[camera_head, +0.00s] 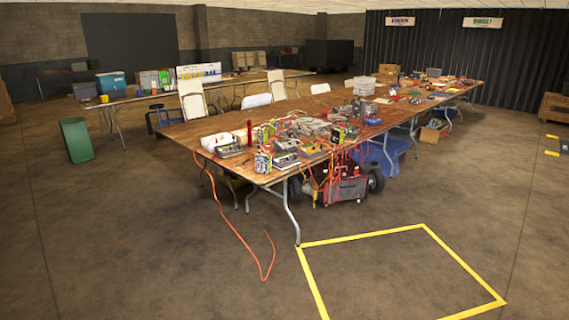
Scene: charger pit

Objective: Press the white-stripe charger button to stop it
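A long brown table (207,128) runs from the near middle to the back right. Its near end is crowded with small devices, some of which look like chargers. A dark box-shaped device (229,151) lies near the left edge, and grey devices (286,161) sit at the near corner. At this distance I cannot tell which one is the white-stripe charger, and no button can be made out. My gripper is not in view.
An orange cable (262,262) hangs from the table onto the floor. A red-and-black machine (345,189) and a blue bin (385,157) stand under the table. A yellow floor outline (362,237) encloses clear floor. A green bin (76,140) stands at left.

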